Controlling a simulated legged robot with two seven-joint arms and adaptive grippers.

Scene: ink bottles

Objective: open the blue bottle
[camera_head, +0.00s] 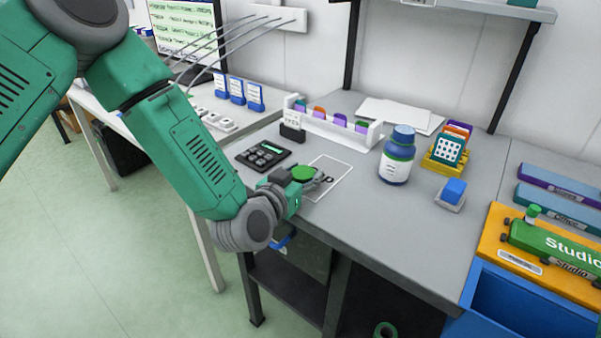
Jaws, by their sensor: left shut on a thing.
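The blue bottle (397,164) stands upright on the grey table, right of the middle. It has a white label, a green band and a blue cap (403,134) seated on its neck. My left gripper (322,182) is low over the table's left part, well to the left of the bottle and apart from it. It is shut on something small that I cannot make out. A green disc shows at the gripper, and I cannot tell whether it is held or part of the gripper. My right gripper is not in view.
A white outlined rectangle (343,166) lies by the left gripper, with a black keypad (263,154) behind. A white rack (337,131) stands farther back. Right of the bottle are a yellow holder (431,163) and a blue block (454,191). The table's front middle is clear.

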